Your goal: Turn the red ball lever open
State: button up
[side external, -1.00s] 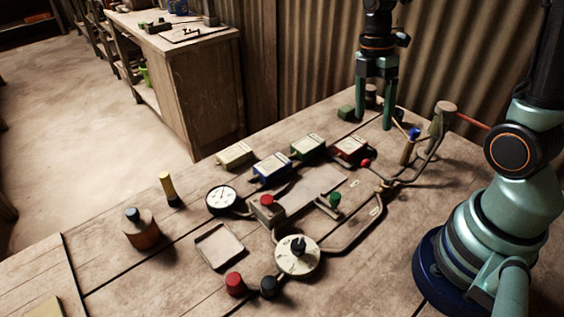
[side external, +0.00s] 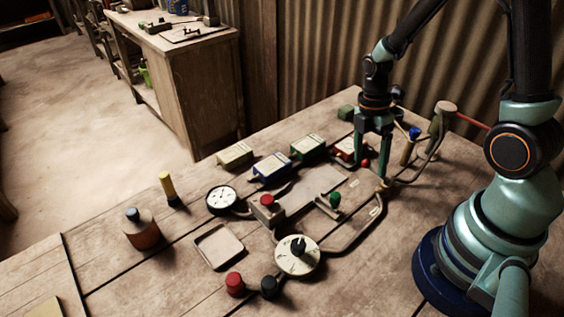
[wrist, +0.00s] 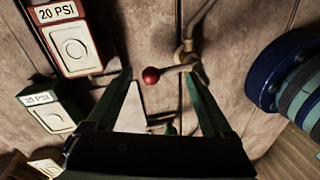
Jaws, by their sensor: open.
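The red ball lever (side external: 366,162) is a small red knob on a thin arm, at the right of the press's pipework. In the wrist view the red ball (wrist: 151,75) shows between my fingers, nearer the left one, and its arm runs right to a pipe fitting (wrist: 188,56). My gripper (side external: 371,170) is open and points down around the ball. I cannot tell whether either finger touches it. Both fingers also show in the wrist view (wrist: 158,76), apart, with the ball free between them.
A red box (wrist: 72,42) marked 20 PSI stands close left of my fingers, with a green box (side external: 308,147) beyond it. A blue-topped post (side external: 408,148) stands close on the right. A green knob (side external: 335,198), a dial (side external: 297,256) and a gauge (side external: 222,200) are nearer the camera.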

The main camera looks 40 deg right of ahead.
grip_shut()
jog(key=shift+s+f, duration=0.1)
jog(key=shift+s, duration=0.05)
dwell(1.2)
